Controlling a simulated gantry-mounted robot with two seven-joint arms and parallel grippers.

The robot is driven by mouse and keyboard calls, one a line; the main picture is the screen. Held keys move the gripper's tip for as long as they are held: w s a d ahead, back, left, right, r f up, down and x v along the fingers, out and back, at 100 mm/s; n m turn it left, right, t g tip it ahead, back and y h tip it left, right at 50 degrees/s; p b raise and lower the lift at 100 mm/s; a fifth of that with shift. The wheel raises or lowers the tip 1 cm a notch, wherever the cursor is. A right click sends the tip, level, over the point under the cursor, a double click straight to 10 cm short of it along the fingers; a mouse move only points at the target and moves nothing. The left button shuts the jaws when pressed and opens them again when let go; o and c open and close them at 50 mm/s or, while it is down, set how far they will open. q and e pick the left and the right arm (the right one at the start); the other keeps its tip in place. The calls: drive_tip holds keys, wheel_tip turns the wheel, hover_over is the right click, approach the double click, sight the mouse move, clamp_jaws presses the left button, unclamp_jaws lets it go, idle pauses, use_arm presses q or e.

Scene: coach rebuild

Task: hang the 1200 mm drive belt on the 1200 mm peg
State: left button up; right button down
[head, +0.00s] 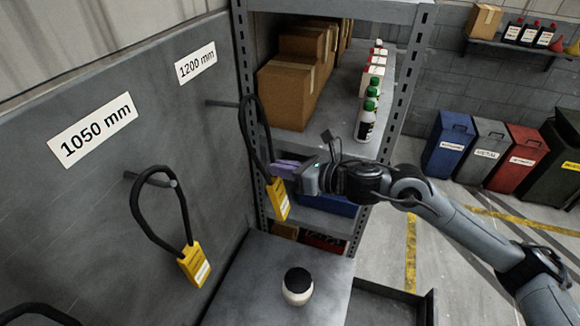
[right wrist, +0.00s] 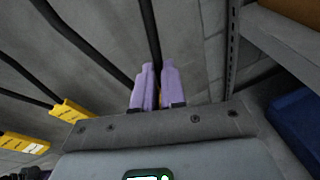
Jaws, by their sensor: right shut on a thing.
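My right gripper (head: 284,169), with purple fingers, is shut on a black drive belt (head: 246,127) with a yellow tag (head: 278,199). The belt hangs as a long loop, tag down. The peg under the "1200 mm" label (head: 195,63) is a dark rod (head: 220,103); its outer end meets the left side of the held loop. I cannot tell whether the loop is around the peg. In the right wrist view a black strand (right wrist: 153,35) runs between the shut fingers (right wrist: 152,88). My left gripper is not in view.
Another belt (head: 137,215) with a yellow tag hangs on the peg (head: 160,182) below the "1050 mm" label (head: 95,128). A metal shelf rack (head: 240,60) with boxes and bottles stands close behind the held belt. A white jar with a black lid (head: 298,286) stands below on a grey surface.

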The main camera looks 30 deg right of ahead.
drive_tip(key=shift+s+a+b+x, duration=0.1)
drive_tip(key=shift+a+b+x, duration=0.1)
drive_tip(key=shift+x, duration=1.05)
drive_tip(key=shift+s+a+b+x, duration=0.15)
drive_tip(key=shift+a+x, duration=0.05)
drive_tip(key=shift+x, duration=1.05)
